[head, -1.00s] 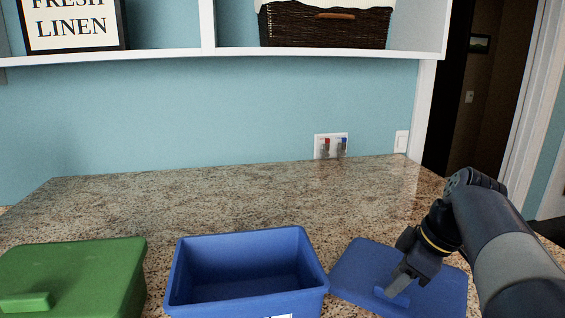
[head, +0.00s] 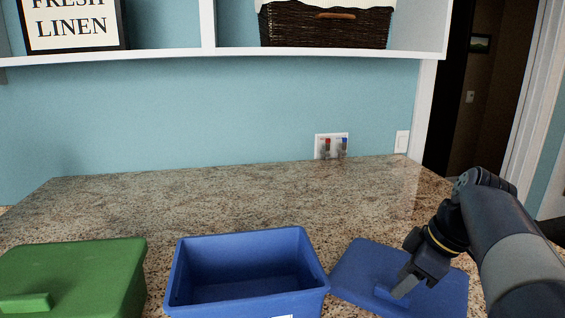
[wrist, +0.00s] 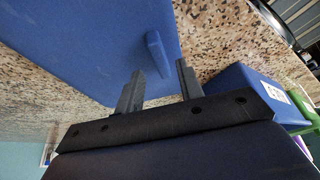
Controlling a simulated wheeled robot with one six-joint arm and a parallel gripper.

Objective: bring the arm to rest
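My gripper (head: 402,287) is over the blue lid (head: 350,271), which lies flat on the counter at the right. In the wrist view my gripper (wrist: 160,88) has its two fingers apart, with nothing held between them. The lid's raised handle (wrist: 157,53) shows just past the fingertips, apart from them. In the head view my gripper partly hides the handle. My arm comes in from the right side of the head view.
An open, empty-looking blue box (head: 247,298) stands left of the lid. A green lidded box (head: 90,270) stands at the far left. The granite counter (head: 230,195) behind them is clear.

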